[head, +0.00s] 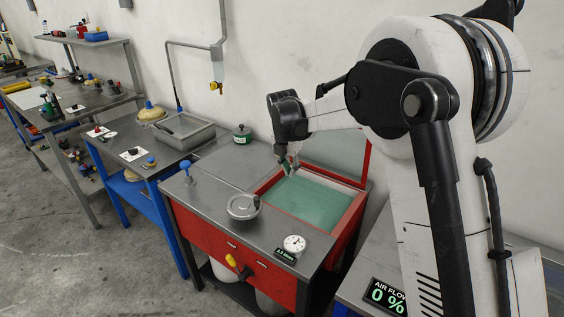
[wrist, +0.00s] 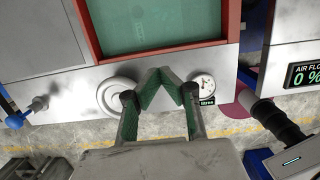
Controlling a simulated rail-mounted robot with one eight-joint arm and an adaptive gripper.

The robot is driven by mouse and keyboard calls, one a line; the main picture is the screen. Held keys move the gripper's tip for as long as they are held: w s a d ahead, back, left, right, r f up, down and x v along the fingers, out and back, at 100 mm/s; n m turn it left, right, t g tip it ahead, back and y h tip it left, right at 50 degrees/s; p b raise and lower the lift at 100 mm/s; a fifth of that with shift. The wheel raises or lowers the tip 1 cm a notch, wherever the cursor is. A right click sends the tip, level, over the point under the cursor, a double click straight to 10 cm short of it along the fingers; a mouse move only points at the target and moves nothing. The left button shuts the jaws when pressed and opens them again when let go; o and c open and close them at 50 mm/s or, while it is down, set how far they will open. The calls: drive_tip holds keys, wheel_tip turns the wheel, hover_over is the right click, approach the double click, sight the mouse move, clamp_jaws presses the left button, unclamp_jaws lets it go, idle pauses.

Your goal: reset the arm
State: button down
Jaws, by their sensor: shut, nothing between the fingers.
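My arm reaches in from the right in the head view. My gripper (head: 288,170) hangs above the red press cabinet, near the red-framed opening with a green panel (head: 310,197). In the wrist view my gripper (wrist: 169,80) is shut, its green-padded fingertips meeting with nothing between them. Below the fingers lies the grey front strip of the press top, between a round lid (wrist: 116,97) and a white dial gauge (wrist: 203,86). The lid (head: 243,206) and gauge (head: 294,244) also show in the head view.
A raised lid (head: 335,152) stands behind the opening. A blue-knobbed lever (head: 187,171) and a green canister (head: 242,134) stand left of it. An air-flow display (head: 386,295) is at the front right. Cluttered benches (head: 70,122) run along the wall at left.

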drive_tip(key=s+d+r+m+t+y, duration=0.1)
drive_tip(key=s+d+r+m+t, duration=0.1)
drive_tip(key=s+d+r+m, duration=1.35)
drive_tip(key=s+d+f+m+t, duration=0.1)
drive_tip(key=s+d+f+m, duration=0.1)
drive_tip(key=s+m, duration=0.5)
drive_tip(key=s+d+f+m+t, duration=0.2)
drive_tip(key=s+d+m, duration=0.2)
drive_tip(key=s, duration=1.3)
drive_tip(key=m, duration=0.3)
drive_tip(key=shift+f+t, duration=0.25)
drive_tip(key=shift+t, duration=0.05)
